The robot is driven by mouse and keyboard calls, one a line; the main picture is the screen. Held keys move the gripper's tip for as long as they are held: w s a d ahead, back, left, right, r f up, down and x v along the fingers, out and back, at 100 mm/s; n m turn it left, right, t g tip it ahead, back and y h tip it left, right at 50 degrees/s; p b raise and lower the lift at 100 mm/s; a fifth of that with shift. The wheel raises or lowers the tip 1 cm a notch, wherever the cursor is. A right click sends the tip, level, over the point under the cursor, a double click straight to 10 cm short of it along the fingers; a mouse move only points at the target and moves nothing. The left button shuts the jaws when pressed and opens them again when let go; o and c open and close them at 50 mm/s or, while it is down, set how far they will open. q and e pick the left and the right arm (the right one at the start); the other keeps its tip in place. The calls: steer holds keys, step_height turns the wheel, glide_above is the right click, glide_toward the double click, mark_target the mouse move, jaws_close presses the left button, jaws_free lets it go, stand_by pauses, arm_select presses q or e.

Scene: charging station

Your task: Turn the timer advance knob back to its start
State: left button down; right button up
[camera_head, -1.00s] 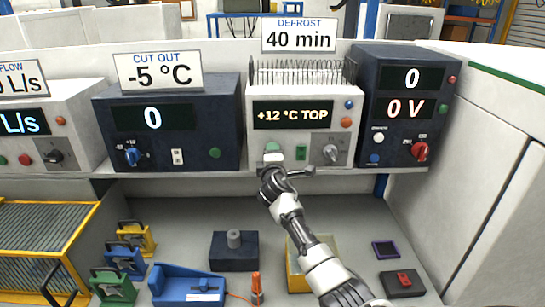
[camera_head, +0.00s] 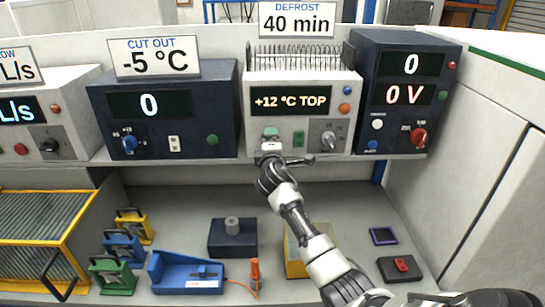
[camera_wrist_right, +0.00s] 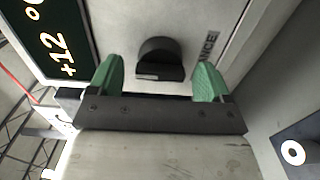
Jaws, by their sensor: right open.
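The timer advance knob (camera_wrist_right: 160,60) is a dark, rounded knob on the pale panel in the right wrist view, with part of a label ending in "ANCE" beside it. My right gripper (camera_wrist_right: 158,80) is open, with one green fingertip on each side of the knob and a visible gap to it on both sides. In the head view my right gripper (camera_head: 271,145) is at the front of the white defrost unit (camera_head: 312,133), below its "+12 °C TOP" display (camera_head: 291,101), and hides the knob. My left gripper is not in view.
A dark voltage unit (camera_head: 372,85) stands to the right, a dark cut-out unit (camera_head: 185,110) to the left. Several items lie on the lower bench, including a yellow bin (camera_head: 296,262).

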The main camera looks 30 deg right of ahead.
steer(key=b+v, duration=0.2)
steer(key=v, duration=0.7)
steer(key=shift+s, duration=0.2)
